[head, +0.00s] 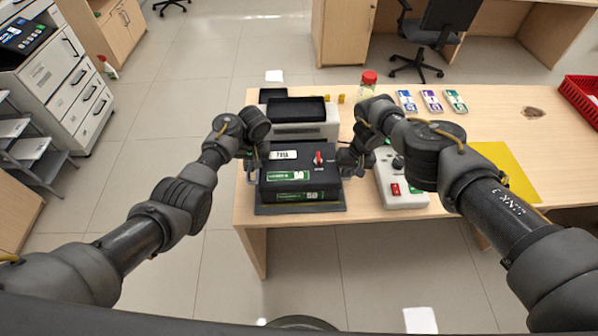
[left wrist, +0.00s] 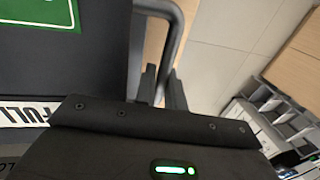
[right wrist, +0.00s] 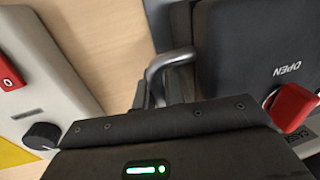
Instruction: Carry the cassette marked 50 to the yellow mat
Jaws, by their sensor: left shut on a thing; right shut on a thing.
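The black cassette marked 50 (head: 302,183) is at the counter's front edge, over a dark flat base (head: 262,209). It has green 50 labels, a white FULL tag and a red knob. I cannot tell whether it touches the base. My left gripper (head: 252,163) is shut on its left side handle, which shows in the left wrist view (left wrist: 172,24). My right gripper (head: 352,163) is shut on its right side handle, seen in the right wrist view (right wrist: 158,68). The yellow mat (head: 512,172) lies to the right, partly hidden behind my right arm.
A grey-white device with a red switch and black knob (head: 404,201) stands close right of the cassette. A machine with a black top (head: 315,130) is behind it. A red-capped bottle (head: 367,85), several coloured packs (head: 431,101) and a red basket (head: 582,98) are farther back.

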